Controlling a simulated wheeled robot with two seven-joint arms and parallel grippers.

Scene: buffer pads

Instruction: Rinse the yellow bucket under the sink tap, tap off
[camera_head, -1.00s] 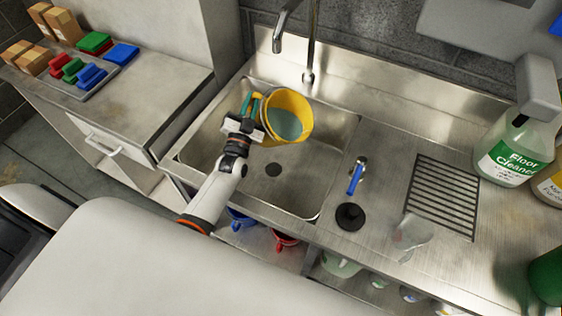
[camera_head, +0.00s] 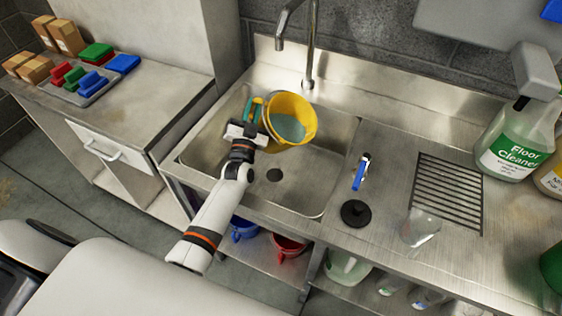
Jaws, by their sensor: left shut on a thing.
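The yellow bucket (camera_head: 301,105) is in the head view, held tilted over the sink basin (camera_head: 318,181), with its open top towards the camera. Greenish-grey liquid or lining shows inside it. My left gripper (camera_head: 256,120) is shut on the bucket at its left side, where a green part shows. The sink tap (camera_head: 311,50) rises behind the basin, its spout (camera_head: 280,42) above and behind the bucket. No water stream shows from it. My right gripper is not in view.
A black plug (camera_head: 355,213), a clear cup (camera_head: 421,228) and a drain grate (camera_head: 447,192) lie on the counter at the right. A Floor Cleaner bottle (camera_head: 508,145) stands far right. Blue (camera_head: 243,229) and red (camera_head: 288,247) buckets sit on the shelf below. Coloured pads (camera_head: 88,78) lie on the left cabinet.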

